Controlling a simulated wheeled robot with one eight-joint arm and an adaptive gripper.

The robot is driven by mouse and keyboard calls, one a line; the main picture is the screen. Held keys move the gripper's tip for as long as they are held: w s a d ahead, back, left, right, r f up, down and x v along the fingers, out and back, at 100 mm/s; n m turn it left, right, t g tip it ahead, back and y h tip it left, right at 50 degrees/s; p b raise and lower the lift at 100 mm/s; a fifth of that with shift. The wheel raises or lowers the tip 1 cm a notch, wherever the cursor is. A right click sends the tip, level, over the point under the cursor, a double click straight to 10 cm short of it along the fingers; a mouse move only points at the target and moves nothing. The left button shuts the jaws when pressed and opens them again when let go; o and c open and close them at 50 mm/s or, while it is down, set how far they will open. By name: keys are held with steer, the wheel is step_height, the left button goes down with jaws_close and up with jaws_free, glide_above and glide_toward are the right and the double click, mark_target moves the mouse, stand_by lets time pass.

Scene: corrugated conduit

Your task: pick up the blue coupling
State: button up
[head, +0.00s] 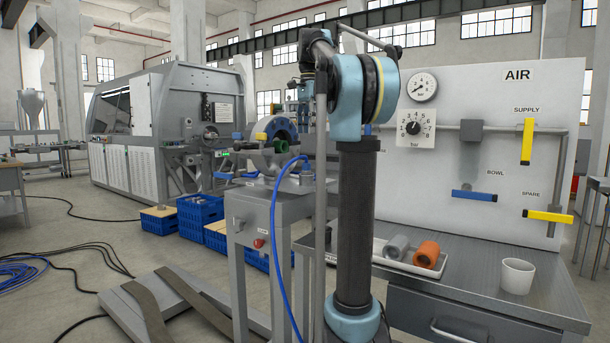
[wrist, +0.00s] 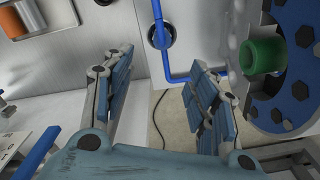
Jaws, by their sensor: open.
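My gripper (wrist: 160,68) shows in the wrist view with its two blue-grey padded fingers spread apart and nothing between them. I cannot make out the blue coupling for certain in either view. A green coupling (wrist: 262,56) sits at the blue wheel (wrist: 288,90) on the right of the wrist view, apart from the fingers. An orange coupling (head: 426,255) and a grey coupling (head: 397,247) lie in a light tray (head: 392,264) on the bench in the head view. The orange one also shows in the wrist view (wrist: 42,14). My arm hides part of the head view.
A blue hose (head: 276,225) hangs beside the grey stand (head: 250,222). A white cup (head: 517,276) stands on the metal bench (head: 470,268). The AIR panel (head: 470,95) rises behind it. Blue crates (head: 200,215) and cables (head: 85,250) are on the floor to the left.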

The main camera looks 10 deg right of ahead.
mark_target(306, 160)
step_height(306, 160, down, 9)
steer(key=shift+a+r, duration=0.1)
steer(key=shift+a+f, duration=0.15)
steer(key=shift+f, duration=1.15)
steer(key=shift+a+f, duration=0.15)
steer(key=shift+f, duration=1.15)
jaws_close()
